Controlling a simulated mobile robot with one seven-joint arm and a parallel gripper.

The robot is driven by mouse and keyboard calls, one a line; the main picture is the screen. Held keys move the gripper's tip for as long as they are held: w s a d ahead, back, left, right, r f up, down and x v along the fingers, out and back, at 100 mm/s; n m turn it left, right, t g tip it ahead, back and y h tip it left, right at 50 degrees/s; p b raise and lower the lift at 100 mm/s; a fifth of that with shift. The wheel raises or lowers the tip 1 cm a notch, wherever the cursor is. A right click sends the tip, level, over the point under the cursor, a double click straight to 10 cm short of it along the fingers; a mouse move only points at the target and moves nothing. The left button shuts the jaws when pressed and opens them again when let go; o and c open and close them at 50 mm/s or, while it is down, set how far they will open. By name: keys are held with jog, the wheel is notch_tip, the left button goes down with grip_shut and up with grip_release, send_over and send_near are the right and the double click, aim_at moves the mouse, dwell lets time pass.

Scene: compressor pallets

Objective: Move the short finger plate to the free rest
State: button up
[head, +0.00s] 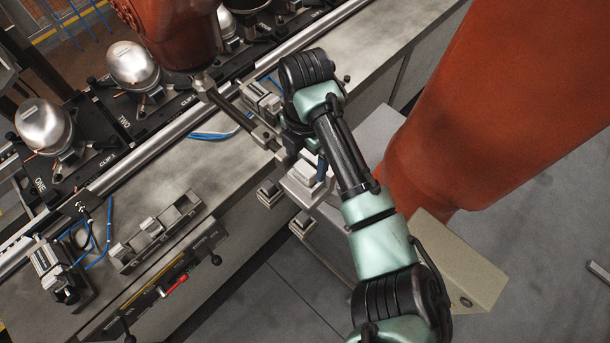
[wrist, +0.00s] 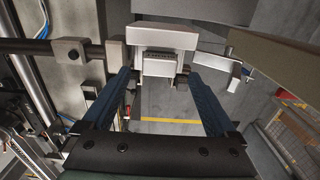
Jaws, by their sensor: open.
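My gripper (head: 308,166) is open at the bench's right edge in the head view. In the wrist view its two blue fingers (wrist: 156,78) stand apart. A pale grey block (wrist: 162,38) with a darker ribbed part (wrist: 158,67) lies just beyond and between the fingertips; contact cannot be told. In the head view a pale block (head: 303,176) shows beside the fingers, partly hidden by my arm. Two small square stepped pads, one (head: 270,193) to the left and one (head: 303,224) below, stick out near it. I cannot tell which part is the short finger plate or the free rest.
A grey bar with a clamp (head: 263,136) reaches close to my gripper. A compartmented tray (head: 190,222) with grey blocks sits on the bench (head: 190,165). Silver compressors (head: 132,65) stand on black pallets at upper left. A large orange-red machine (head: 490,110) stands right.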

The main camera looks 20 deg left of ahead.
aim_at(305, 168)
notch_tip(305, 168, down, 5)
jog(key=b, duration=0.2)
jog(key=shift+b, duration=0.4)
dwell(1.0)
grip_shut()
dwell(0.3)
jog(key=shift+r+p, duration=0.15)
jog(key=shift+p, duration=0.2)
jog(key=shift+r+p, duration=2.45)
jog(key=shift+r, duration=0.4)
